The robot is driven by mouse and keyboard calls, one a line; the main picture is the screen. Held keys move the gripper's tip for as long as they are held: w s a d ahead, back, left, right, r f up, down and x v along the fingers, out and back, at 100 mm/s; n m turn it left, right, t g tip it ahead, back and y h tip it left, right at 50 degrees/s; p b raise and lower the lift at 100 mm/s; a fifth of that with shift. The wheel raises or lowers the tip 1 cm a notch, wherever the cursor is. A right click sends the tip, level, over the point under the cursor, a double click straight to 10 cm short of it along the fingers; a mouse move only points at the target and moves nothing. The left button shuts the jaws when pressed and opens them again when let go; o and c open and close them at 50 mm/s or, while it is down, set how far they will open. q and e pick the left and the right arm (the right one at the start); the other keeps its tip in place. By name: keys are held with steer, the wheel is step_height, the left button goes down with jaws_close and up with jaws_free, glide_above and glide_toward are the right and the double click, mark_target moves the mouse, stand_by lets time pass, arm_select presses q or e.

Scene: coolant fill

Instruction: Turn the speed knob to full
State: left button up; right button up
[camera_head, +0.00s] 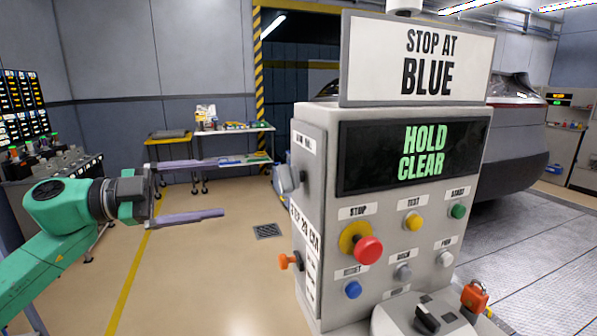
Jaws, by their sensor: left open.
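A grey control cabinet (312,250) stands at centre right. A black rotary knob (427,318) sits on a light grey sloped part at its bottom edge, cut off by the frame. A grey knob-like part (287,180) sticks out of the cabinet's left side, below a small label. An orange handle (289,261) is lower on that side. I cannot read which of these is marked speed. My left gripper (247,187) is open and empty, left of the cabinet and apart from it, its two long fingers pointing right. My right gripper is not in view.
The cabinet's screen (413,157) reads HOLD CLEAR; the sign (418,62) above reads STOP AT BLUE. A red mushroom button (368,250), several coloured buttons and an orange padlock (474,296) are on its front. A car (515,150) stands behind.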

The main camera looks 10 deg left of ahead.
mark_target(285, 179)
arm_select(q)
steer(key=p+x, duration=0.3)
steer(key=x, duration=0.1)
steer(key=p+x, duration=0.4)
steer(key=r+p+x, duration=0.1)
steer(key=p+x, duration=0.3)
steer(key=x, duration=0.1)
steer(key=shift+s+d+r, duration=0.1)
steer(key=shift+s+d, duration=0.15)
steer(key=shift+s, duration=0.15)
steer(key=shift+w+d, duration=0.2)
steer(key=shift+d, duration=0.15)
steer(key=shift+f, duration=0.25)
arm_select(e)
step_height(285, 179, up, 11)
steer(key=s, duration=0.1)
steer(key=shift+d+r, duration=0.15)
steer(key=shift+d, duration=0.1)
arm_select(q)
steer(key=shift+a, duration=0.1)
steer(key=shift+c, duration=0.3)
steer(key=c, duration=1.3)
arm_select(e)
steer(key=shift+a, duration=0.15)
